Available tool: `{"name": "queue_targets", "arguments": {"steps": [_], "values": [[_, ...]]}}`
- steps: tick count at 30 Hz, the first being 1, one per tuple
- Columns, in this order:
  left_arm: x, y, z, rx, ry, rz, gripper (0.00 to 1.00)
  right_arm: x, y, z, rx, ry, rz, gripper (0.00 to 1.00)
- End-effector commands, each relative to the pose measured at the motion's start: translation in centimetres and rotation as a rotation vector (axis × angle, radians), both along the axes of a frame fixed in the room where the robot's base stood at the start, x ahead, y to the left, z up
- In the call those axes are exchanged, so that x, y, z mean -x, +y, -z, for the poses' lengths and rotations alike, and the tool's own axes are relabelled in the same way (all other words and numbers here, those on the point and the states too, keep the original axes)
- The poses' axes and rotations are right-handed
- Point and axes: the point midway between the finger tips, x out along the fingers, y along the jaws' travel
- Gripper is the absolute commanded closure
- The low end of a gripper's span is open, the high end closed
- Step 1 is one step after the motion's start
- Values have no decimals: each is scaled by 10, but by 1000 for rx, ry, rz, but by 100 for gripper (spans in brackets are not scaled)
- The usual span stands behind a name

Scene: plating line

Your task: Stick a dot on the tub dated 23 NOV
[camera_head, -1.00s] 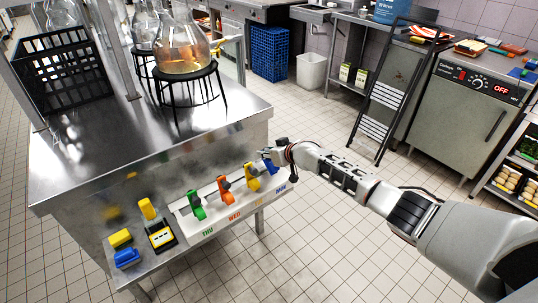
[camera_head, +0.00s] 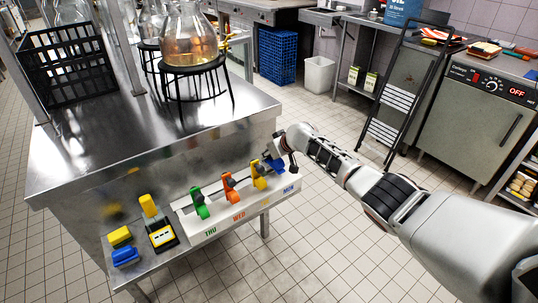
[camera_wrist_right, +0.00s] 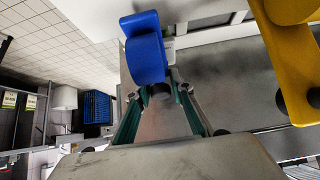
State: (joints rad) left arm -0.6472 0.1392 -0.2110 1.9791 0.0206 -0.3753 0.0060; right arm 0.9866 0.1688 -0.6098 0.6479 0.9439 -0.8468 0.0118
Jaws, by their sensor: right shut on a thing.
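A blue dot dispenser (camera_head: 279,166) stands at the right end of a white rack (camera_head: 262,208), above the printed word MON. Yellow (camera_head: 259,177), orange (camera_head: 229,187) and green (camera_head: 200,204) dispensers stand left of it, the last two above WED and THU. My right gripper (camera_head: 271,157) is at the blue dispenser. In the right wrist view the fingers (camera_wrist_right: 162,105) are shut on the dark knob of the blue dispenser (camera_wrist_right: 146,55). The yellow dispenser (camera_wrist_right: 293,60) is close by at right. No tub with a readable 23 NOV date is seen. My left gripper is not in view.
A yellow and black device (camera_head: 162,236) and yellow (camera_head: 119,237) and blue (camera_head: 125,257) blocks sit left of the rack. Flasks on a black stand (camera_head: 193,68) and a black crate (camera_head: 66,68) are on the steel counter (camera_head: 110,145). A shelf with food containers (camera_head: 523,185) is at far right.

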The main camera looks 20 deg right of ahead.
Motion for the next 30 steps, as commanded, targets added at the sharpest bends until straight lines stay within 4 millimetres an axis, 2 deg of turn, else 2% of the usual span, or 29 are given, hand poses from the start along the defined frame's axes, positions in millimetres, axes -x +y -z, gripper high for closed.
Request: {"name": "queue_targets", "arguments": {"steps": [1,19,20,21,30], "values": [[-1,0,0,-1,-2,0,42,-5,3,-8,-9,-18,1,100],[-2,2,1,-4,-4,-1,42,-6,3,-8,-9,-19,1,100],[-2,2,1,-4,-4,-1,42,-6,3,-8,-9,-19,0,76],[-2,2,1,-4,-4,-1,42,-6,3,-8,-9,-19,1,65],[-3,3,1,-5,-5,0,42,-3,1,-3,-4,-9,1,65]]}}
